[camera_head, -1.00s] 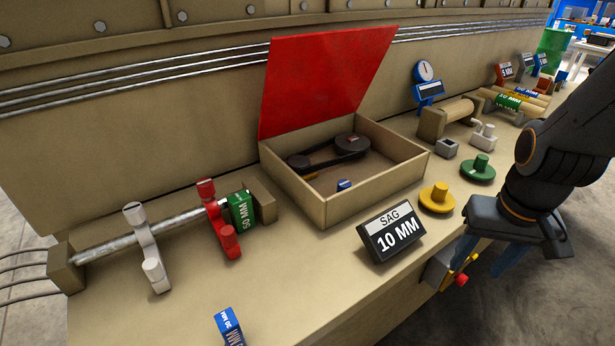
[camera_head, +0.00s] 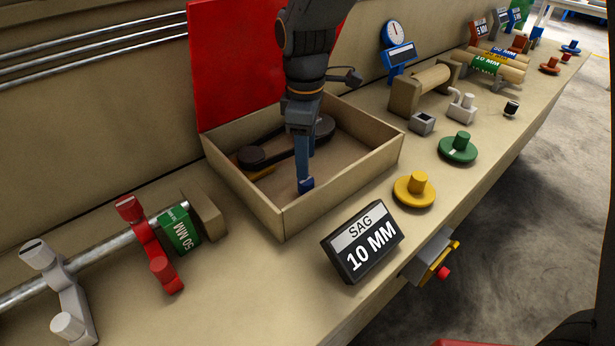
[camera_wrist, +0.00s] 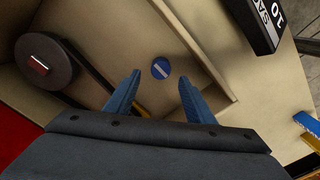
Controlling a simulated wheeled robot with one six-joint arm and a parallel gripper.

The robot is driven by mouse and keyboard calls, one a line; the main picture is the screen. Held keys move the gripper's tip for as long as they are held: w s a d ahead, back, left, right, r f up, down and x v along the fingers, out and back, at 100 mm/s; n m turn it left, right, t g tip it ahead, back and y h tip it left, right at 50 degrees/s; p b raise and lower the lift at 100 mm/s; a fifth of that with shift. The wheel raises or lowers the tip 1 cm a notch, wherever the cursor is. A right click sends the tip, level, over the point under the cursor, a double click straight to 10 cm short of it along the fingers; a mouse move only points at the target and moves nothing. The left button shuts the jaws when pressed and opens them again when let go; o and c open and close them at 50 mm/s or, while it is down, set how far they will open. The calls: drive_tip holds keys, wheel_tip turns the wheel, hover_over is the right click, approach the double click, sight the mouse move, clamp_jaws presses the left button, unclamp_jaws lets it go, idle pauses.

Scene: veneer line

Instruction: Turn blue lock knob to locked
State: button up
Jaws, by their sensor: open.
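The blue lock knob (camera_wrist: 160,68) is a small round blue knob with a white bar across its face. It stands on the floor of the open box (camera_head: 245,196). In the head view a bit of the knob (camera_head: 306,185) shows at the lower end of my fingers. My gripper (camera_wrist: 160,80) is open and points down into the box. In the wrist view its blue fingertips lie left and right of the knob, with clear gaps. I cannot tell how high they are above it.
Inside the box, a dark belt (camera_head: 285,143) runs over two pulleys. The red lid (camera_head: 235,70) stands open behind. The box walls surround my gripper. A black "SAG 10 MM" sign (camera_head: 362,243), a yellow knob (camera_head: 414,190) and a green knob (camera_head: 458,148) stand to the right.

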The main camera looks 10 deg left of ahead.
sight(306, 185)
drive_tip(key=shift+s+f+p, duration=0.1)
drive_tip(key=shift+f+p, duration=0.75)
drive_tip(key=shift+f, duration=2.75)
drive_tip(key=c, duration=1.1)
drive_tip(key=shift+o, duration=0.2)
